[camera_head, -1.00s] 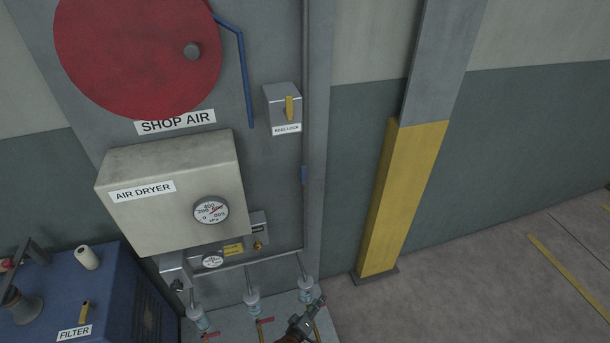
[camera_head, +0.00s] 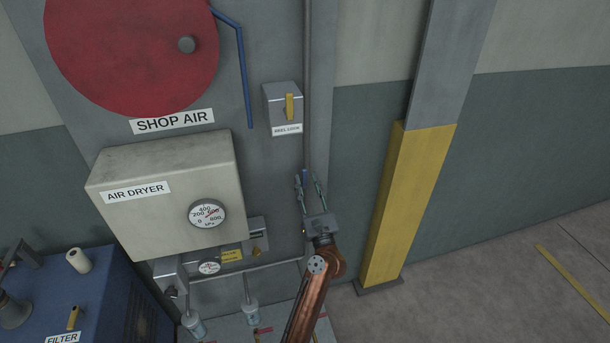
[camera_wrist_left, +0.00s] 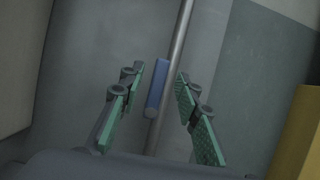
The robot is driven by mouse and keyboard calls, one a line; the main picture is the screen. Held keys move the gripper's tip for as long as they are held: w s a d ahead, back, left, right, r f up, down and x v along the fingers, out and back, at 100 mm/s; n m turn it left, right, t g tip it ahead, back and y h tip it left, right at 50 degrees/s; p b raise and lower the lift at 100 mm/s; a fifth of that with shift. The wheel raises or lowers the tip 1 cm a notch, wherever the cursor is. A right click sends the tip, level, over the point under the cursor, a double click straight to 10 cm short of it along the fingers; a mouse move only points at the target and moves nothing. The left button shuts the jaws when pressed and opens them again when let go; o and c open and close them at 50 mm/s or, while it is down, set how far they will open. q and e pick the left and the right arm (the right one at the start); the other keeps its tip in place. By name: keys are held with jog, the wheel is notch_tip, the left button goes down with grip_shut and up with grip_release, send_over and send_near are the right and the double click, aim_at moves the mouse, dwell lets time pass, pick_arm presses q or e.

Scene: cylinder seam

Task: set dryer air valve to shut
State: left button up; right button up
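A small blue handle (camera_head: 306,175) sits on the vertical grey pipe (camera_head: 307,90), right of the air dryer box (camera_head: 165,190). In the left wrist view the blue handle (camera_wrist_left: 157,88) lies roughly along the pipe (camera_wrist_left: 181,40), between the spread fingers. My left gripper (camera_head: 309,186) points up at the handle, open and empty, with a gap on each side in the wrist view. No label shows by the handle, so I cannot tell for certain that it is the dryer air valve. My right gripper is not in view.
A reel lock box (camera_head: 283,108) with a yellow lever is above left. A gauge and small yellow knob are on the lower panel (camera_head: 232,255). The yellow post (camera_head: 405,200) stands right of my arm. A blue filter cabinet (camera_head: 95,300) is lower left.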

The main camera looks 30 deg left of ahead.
aim_at(305, 176)
pick_arm(q)
jog(key=shift+x, duration=1.65)
grip_shut()
